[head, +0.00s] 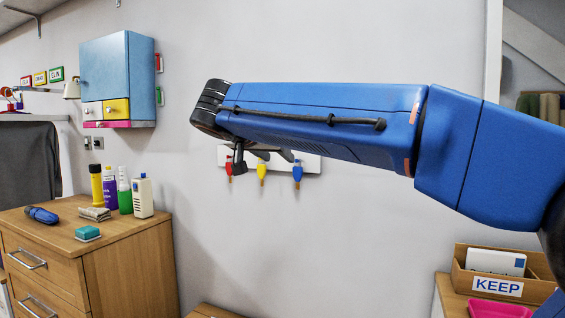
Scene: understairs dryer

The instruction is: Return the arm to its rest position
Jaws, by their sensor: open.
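My arm reaches in from the right of the head view, its blue links stretched nearly level across the middle. Its dark wrist end is at the left. My gripper (264,160) shows only in part below the blue link, as two dark fingers standing apart. It is open, with nothing seen between the fingers. The rest of it is hidden behind the link. In the picture it overlaps a white wall rack (310,163) with red, yellow and blue hanging pieces. I cannot tell how far it is from the rack.
A wooden drawer unit (130,255) at the left holds several bottles, a blue torch-like item (41,215) and a teal sponge (87,233). A blue wall cabinet (118,75) hangs above.

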